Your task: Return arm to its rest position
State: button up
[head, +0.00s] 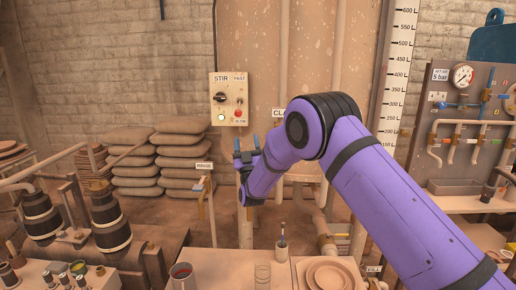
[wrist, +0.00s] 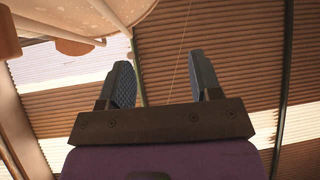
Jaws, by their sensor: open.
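Stacked sacks (head: 180,160) stand at left. A gauge panel (head: 470,80) with pipes stands at right, and black pump cylinders (head: 108,222) at lower left.

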jog(key=d+r+g, duration=0.5)
jog(key=d+r, duration=0.4)
jog(key=r, duration=0.4)
jog(key=s+d+r+m+g+h, duration=0.2)
jog(key=s+d+r+g, duration=0.4)
jog(key=s+d, duration=0.45)
jog(key=s+d+f+m+g+h, duration=0.1)
jog(key=s+d+f+g, duration=0.2)
jog(key=s, duration=1.1)
jog(key=s+d+f+m+g+h, duration=0.1)
jog(key=s+d+f+g, duration=0.2)
jog(key=s+d, duration=0.4)
jog(key=s+d+f+m+g, duration=0.1)
jog(key=s+d+f+g, duration=0.2)
jog(key=s, duration=1.8)
jog(key=shift+s+d+f+g+h, duration=0.15)
jog(key=shift+d+f+g+h, duration=0.2)
jog(key=shift+d+g, duration=0.7)
jog(key=shift+o, duration=0.2)
jog(key=shift+a, duration=0.15)
